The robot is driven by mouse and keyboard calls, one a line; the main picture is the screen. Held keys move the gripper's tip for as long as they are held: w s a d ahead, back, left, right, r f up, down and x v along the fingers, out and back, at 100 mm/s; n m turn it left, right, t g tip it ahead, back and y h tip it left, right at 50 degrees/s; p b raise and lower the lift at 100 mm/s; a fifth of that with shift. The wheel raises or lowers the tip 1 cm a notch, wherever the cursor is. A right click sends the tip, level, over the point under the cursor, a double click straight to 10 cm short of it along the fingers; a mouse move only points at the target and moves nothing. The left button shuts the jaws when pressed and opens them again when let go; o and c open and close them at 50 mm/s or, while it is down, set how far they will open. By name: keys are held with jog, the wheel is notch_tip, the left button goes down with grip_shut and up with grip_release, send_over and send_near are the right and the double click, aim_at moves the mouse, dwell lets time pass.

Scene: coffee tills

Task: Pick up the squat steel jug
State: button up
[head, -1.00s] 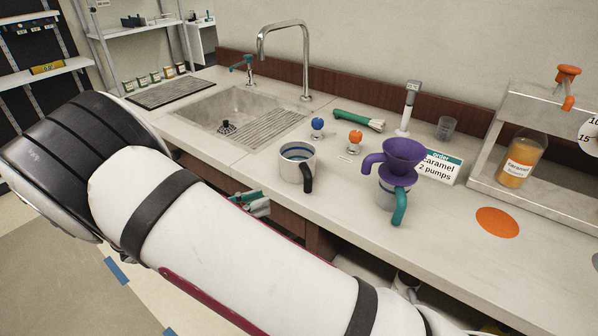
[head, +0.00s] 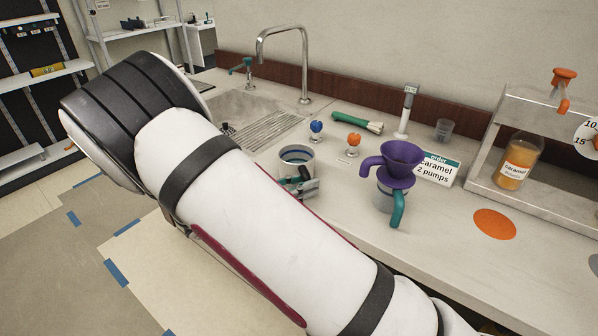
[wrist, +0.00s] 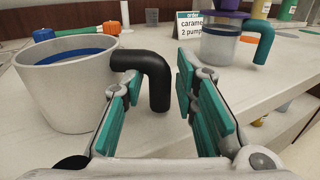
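The squat steel jug (head: 297,157) stands upright on the counter, a grey cylinder with a blue band inside and a black handle. In the wrist view the jug (wrist: 70,90) fills the left side. Its black handle (wrist: 152,70) points toward me and bends down between my fingers. My gripper (wrist: 157,82) has teal pads and is open, one finger on each side of the handle; I see no clear grip on it. In the head view my gripper (head: 303,186) is at the jug's near side and hides the handle.
A second jug (head: 385,200) with a teal handle and a purple dripper (head: 400,160) stands close on the right. Behind are blue (head: 316,127) and orange (head: 353,141) knobbed tools, a green-handled tool (head: 350,120) and an order card (head: 438,169). The sink (head: 245,105) is left.

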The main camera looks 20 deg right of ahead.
jog(key=shift+w+d, duration=0.1)
jog(key=shift+d, duration=0.45)
jog(key=shift+c, duration=0.4)
grip_shut()
